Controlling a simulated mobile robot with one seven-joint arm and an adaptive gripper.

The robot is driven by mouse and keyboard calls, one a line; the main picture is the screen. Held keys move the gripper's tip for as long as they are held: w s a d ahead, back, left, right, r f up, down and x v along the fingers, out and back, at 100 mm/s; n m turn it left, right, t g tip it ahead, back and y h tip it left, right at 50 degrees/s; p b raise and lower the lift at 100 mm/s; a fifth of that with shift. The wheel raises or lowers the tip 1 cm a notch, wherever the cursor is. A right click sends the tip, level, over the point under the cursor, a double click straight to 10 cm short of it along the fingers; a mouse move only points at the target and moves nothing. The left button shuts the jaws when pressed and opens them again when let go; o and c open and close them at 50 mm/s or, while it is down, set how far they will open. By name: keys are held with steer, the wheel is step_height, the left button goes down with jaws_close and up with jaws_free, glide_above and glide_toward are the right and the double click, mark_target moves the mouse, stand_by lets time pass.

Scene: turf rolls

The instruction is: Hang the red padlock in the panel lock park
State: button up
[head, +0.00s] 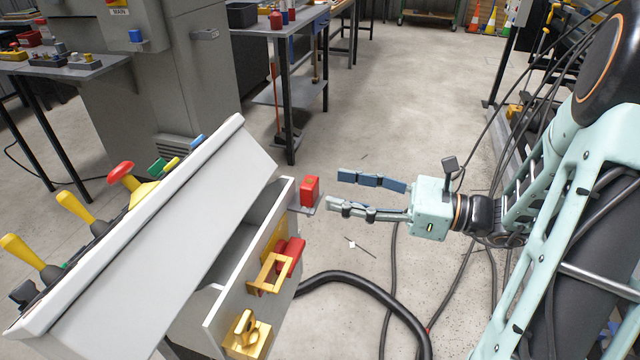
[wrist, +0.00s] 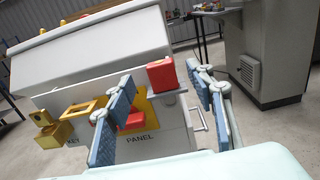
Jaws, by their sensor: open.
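A red block (head: 309,190), which looks like the padlock's body, sits on a small grey ledge (wrist: 168,98) on the front of the grey console. It also shows in the wrist view (wrist: 162,74), between my fingers and beyond them; no shackle can be made out. My gripper (head: 335,189) is open and empty, its fingertips just right of the block in the head view. The label PANEL is on the console front below a yellow plate (wrist: 143,107) with a red rounded part (head: 291,251). My left finger partly hides these in the wrist view.
A yellow frame (head: 270,273) and a brass fitting (head: 246,335) stick out of the console front, near the label KEY. The console top (head: 190,190) slopes, with levers behind it. A black hose (head: 370,288) lies below. The floor right of the console is mostly open.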

steer(key=v, duration=0.5)
stand_by(0.3)
